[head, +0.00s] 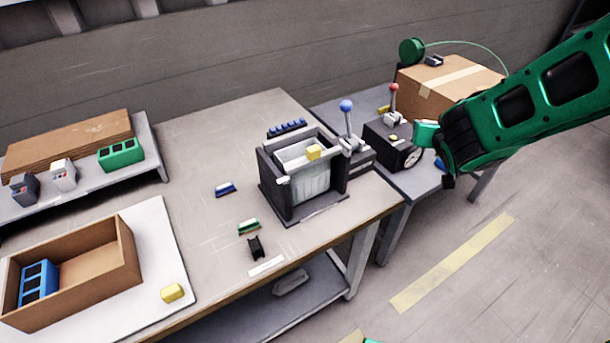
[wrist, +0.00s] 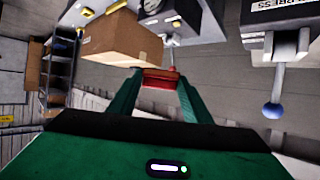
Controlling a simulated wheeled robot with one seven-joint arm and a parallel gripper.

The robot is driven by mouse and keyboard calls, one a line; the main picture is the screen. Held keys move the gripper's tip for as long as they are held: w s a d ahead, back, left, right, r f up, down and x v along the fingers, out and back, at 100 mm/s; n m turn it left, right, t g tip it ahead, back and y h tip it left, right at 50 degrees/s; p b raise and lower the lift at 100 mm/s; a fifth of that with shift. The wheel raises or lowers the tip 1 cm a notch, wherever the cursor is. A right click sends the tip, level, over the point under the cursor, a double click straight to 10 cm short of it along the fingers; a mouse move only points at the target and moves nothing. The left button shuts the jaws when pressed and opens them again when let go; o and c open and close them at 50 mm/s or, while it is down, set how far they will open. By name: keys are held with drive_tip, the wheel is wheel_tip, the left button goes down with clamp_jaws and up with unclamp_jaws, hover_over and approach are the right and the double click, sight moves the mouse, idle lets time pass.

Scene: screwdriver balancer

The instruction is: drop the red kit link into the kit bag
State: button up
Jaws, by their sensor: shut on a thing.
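The red kit link (wrist: 160,78) sits between the two green fingers of my gripper (wrist: 157,84) in the wrist view, and the gripper is shut on it. In the head view my gripper (head: 426,134) is at the right, over or near the side table with the gauge box. The link cannot be made out there. What looks like the kit bag (head: 309,187) is a pale bag in a dark frame on the main table, left of my gripper. Its top looks open, and a yellow block (head: 314,152) shows at it.
A blue-knobbed lever (head: 346,107) stands beside the frame, and a red-knobbed lever (head: 393,89) stands on the side table. A cardboard box (head: 450,84) is behind my gripper. Small coloured parts lie left of the frame. A brown tray (head: 110,262) is at the lower left.

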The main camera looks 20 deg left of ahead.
drive_tip(key=s+a+r+n+g+y, duration=0.1)
drive_tip(key=s+a+r+n+y, duration=0.3)
drive_tip(key=a, duration=0.5)
drive_tip(key=s+a+r+n+g+y, duration=0.1)
drive_tip(key=s+a+r+g, duration=0.1)
drive_tip(key=s+a, duration=0.55)
drive_tip(key=s+a+r+n+g+y, duration=0.1)
drive_tip(key=s+a+r+n+y, duration=0.2)
drive_tip(key=a, duration=0.8)
drive_tip(key=shift+s+d+f, duration=0.1)
drive_tip(key=shift+d+f, duration=0.05)
drive_tip(key=shift+f, duration=1.3)
drive_tip(key=shift+d+f, duration=0.1)
drive_tip(key=shift+f, duration=1.35)
drive_tip(key=o, duration=1.1)
drive_tip(key=shift+d+r, duration=0.1)
